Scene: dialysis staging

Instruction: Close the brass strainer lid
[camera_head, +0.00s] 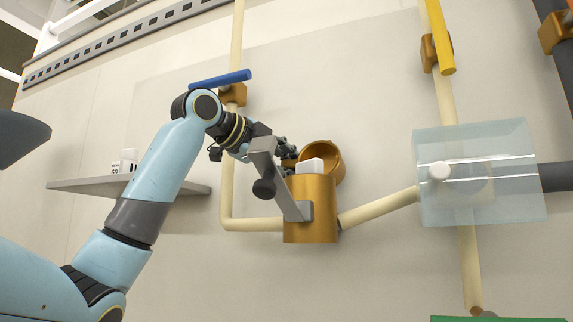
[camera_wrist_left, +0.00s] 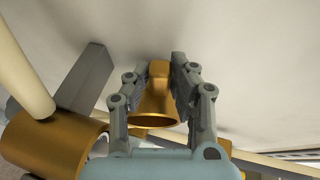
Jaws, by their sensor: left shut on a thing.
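The brass strainer body (camera_head: 310,212) stands upright on a cream pipe. Its lid (camera_head: 331,153) is open, tipped up behind the top of the body. A white block (camera_head: 310,165) shows at the body's mouth. My left gripper (camera_head: 289,152) is beside the lid, left of it. In the left wrist view, the gripper's fingers (camera_wrist_left: 161,72) are shut on the brass lid (camera_wrist_left: 155,108), one on each side. The strainer body (camera_wrist_left: 48,145) is at lower left there. My right gripper is not in view.
A grey bar with a dark knob (camera_head: 264,188) runs along the body's left side, close to my wrist. A blue valve handle (camera_head: 221,79) is above my forearm. A clear box (camera_head: 477,173) is at right; a grey shelf (camera_head: 85,187) is at left.

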